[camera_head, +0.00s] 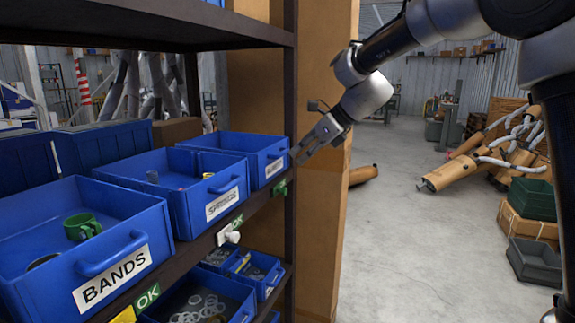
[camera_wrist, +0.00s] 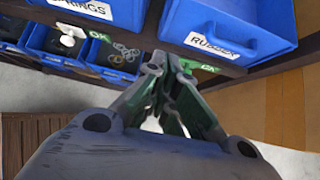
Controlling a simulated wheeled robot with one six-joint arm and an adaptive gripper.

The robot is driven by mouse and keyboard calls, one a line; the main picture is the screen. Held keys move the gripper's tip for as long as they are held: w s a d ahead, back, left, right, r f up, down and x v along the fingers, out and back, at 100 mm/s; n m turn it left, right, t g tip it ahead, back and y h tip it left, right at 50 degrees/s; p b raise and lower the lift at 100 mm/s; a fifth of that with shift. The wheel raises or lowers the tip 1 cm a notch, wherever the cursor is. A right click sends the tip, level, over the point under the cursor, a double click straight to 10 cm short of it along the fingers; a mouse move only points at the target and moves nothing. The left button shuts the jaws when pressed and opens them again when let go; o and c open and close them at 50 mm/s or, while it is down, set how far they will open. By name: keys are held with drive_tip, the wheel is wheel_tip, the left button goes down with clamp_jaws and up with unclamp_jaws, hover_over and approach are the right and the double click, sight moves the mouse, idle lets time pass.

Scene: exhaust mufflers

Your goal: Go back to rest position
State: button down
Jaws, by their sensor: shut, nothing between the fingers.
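My gripper (camera_head: 305,152) hangs in front of the shelf's right upright in the head view, near the labelled blue bin at the right end of the row. My arm reaches in from the upper right. In the wrist view the gripper (camera_wrist: 168,95) has its fingers converging, with nothing held between them. Beyond the fingers there is a shelf edge with green tags, and a blue bin labelled RUBBER (camera_wrist: 225,32) sits just above and to the right.
Blue bins labelled BANDS (camera_head: 85,235) and SPRINGS (camera_head: 195,190) stand on the dark shelf, with more bins below. A cardboard-coloured pillar (camera_head: 322,220) stands beside the shelf. Open grey floor (camera_head: 400,250) lies right of it. Green and grey crates (camera_head: 535,260) stand far right.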

drive_tip(key=s+d+f+n+g+h, duration=0.2)
drive_tip(key=s+d+f+n+h, duration=0.3)
drive_tip(key=s+d+n, duration=0.7)
drive_tip(key=s+d+n+t+h, duration=0.1)
drive_tip(key=s+d+n, duration=0.4)
drive_tip(key=s+d, duration=0.5)
drive_tip(key=s+d+r+n+t+h, duration=0.1)
drive_tip(key=s+d+n, duration=0.4)
drive_tip(key=s+d, duration=0.6)
drive_tip(key=d+t+h, duration=0.1)
drive_tip(key=d, duration=0.3)
drive_tip(key=shift+s+d, duration=0.15)
drive_tip(key=shift+d, duration=0.25)
